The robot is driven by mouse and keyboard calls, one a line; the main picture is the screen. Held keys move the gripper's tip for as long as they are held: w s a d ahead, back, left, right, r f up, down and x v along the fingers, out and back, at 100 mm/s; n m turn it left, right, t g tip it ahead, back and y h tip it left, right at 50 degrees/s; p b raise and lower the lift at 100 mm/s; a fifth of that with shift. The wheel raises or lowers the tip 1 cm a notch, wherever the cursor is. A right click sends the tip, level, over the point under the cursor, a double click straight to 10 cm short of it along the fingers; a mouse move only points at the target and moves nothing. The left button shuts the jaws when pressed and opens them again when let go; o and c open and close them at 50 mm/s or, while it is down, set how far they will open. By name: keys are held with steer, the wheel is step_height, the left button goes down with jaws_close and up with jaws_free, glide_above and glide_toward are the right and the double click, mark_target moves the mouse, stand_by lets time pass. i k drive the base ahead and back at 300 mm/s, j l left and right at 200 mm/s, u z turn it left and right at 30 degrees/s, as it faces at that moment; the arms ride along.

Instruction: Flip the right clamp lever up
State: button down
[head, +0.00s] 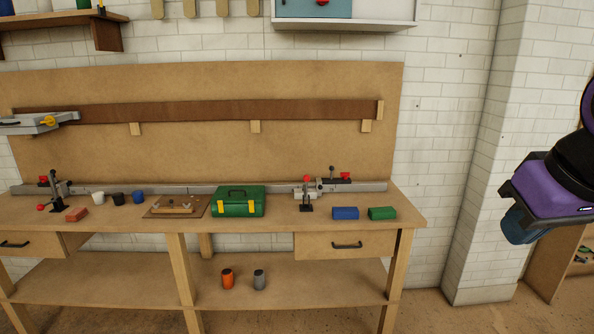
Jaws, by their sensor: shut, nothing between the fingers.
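The right clamp (318,190) stands on the right half of the workbench, beside the long grey rail. It is a small light-grey and black mechanism with a red knob (307,179) at its left. A thin dark upright and a red-and-black part (345,177) stand at its back right. The lever's exact angle is too small to tell. My gripper (522,222) is at the right edge, in front of the white wall, far to the right of the clamp and touching nothing. It is shut and empty; its fingertips are hard to make out.
A green toolbox (239,203) stands left of the clamp; blue (345,213) and green (381,213) blocks lie to its right. The left clamp (55,190) is at the bench's far left. A white wall column (480,200) is right of the bench.

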mark_target(306, 178)
steer(key=i, duration=2.35)
steer(key=u, duration=0.3)
